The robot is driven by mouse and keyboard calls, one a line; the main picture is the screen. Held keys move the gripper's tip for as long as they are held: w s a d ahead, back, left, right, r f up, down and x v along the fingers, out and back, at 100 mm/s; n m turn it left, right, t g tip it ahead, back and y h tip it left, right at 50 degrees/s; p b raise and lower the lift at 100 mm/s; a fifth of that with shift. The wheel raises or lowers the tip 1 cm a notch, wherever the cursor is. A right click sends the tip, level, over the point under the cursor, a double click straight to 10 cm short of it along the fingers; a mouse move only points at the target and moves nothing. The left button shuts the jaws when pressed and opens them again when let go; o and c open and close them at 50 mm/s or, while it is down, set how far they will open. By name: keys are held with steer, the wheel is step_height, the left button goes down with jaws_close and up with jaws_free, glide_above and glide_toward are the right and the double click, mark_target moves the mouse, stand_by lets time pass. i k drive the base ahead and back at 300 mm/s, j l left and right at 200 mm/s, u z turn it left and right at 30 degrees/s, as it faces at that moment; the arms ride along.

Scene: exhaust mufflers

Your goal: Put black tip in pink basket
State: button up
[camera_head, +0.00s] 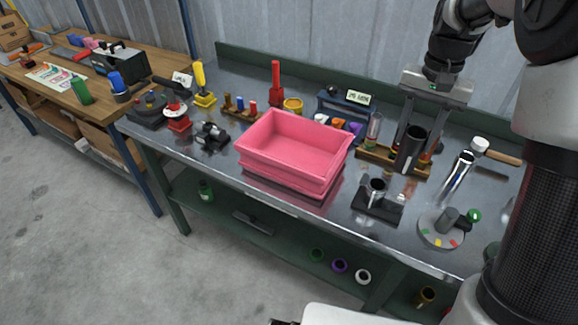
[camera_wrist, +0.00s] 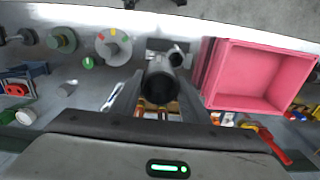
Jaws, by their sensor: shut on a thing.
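The black tip (camera_head: 410,150) is a dark, open-ended tube. It is upright between the fingers of my gripper (camera_head: 416,138), which is shut on it. In the head view it overlaps the wooden rack (camera_head: 374,157); I cannot tell whether its lower end clears the rack. In the wrist view the black tip (camera_wrist: 158,86) is between the two fingers of my gripper (camera_wrist: 160,100). The pink basket (camera_head: 292,150) is to the left of my gripper, open at the top and empty. The basket also shows at the right of the wrist view (camera_wrist: 262,78).
A chrome tube on a black stand (camera_head: 377,196) is in front of the rack. A round grey fixture (camera_head: 442,228) and a mallet (camera_head: 495,152) are to the right. A blue bin rack (camera_head: 340,118) is behind the basket. The table is crowded around the basket.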

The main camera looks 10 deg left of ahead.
mark_target(294, 152)
steer(key=k+j, duration=0.1)
steer(key=j, duration=0.2)
steer(key=k+j+z, duration=0.1)
steer(key=j, duration=0.15)
steer(key=k+j, duration=0.1)
steer(key=j, duration=0.2)
steer(key=i+j+z, duration=0.15)
steer(key=j, duration=0.3)
steer(key=j+z, duration=0.1)
steer(key=j, duration=0.4)
steer(key=i+j+z, duration=0.15)
steer(key=i+j, duration=0.4)
